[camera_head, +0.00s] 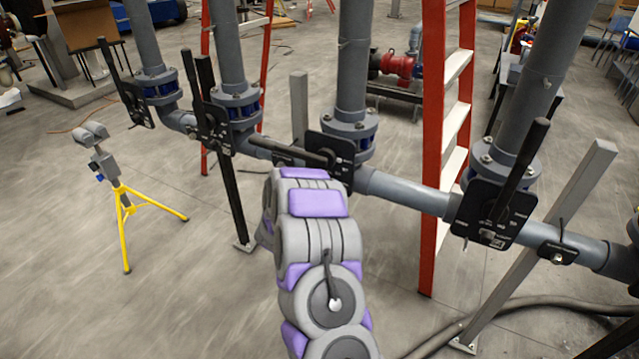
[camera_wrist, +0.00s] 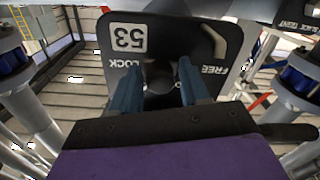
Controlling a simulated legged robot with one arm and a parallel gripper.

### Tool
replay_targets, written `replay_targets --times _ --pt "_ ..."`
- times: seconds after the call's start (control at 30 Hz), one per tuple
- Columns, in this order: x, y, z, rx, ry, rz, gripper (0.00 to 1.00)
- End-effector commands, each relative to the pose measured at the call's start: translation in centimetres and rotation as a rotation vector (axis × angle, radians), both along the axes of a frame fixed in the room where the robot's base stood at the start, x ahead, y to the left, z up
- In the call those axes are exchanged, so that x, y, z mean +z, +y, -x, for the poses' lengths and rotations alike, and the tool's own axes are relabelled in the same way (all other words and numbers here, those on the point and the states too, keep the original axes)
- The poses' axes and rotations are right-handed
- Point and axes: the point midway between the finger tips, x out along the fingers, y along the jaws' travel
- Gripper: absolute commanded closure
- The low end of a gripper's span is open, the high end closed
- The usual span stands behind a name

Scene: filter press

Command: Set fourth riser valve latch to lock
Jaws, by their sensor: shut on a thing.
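In the wrist view the black valve plate (camera_wrist: 190,45) fills the middle, with a white "53" label and the words LOCK on the left and FREE on the right, upside down. My gripper (camera_wrist: 158,68) reaches to this plate with its two blue fingers on either side of a small dark latch (camera_wrist: 160,86), mostly hidden in shadow. Which mark the latch points to cannot be told. In the head view my arm covers the gripper and ends at the third riser from the left, beside its black plate (camera_head: 338,170). That valve's black lever (camera_head: 288,152) lies nearly level.
The rightmost riser's valve (camera_head: 492,215) has its lever tilted upward, as do the two left valves (camera_head: 212,125). A grey pipe (camera_head: 405,190) links the risers. A red ladder (camera_head: 436,130) stands behind. A yellow tripod (camera_head: 122,195) stands left, with open floor around it.

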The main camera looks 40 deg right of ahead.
Motion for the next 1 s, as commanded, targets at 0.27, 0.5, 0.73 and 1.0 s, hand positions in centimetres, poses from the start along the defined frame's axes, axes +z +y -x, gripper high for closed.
replay_targets --times 0.27,0.5,0.73,1.0 --pt "-0.2 -0.2 0.3 -0.008 0.001 -0.001 0.47" --pt "-0.1 -0.1 0.2 -0.006 0.001 0.0 0.44" --pt "0.0 1.5 0.7 -0.002 0.002 0.0 0.44" --pt "-0.2 6.9 2.9 -0.001 0.005 -0.004 0.44"
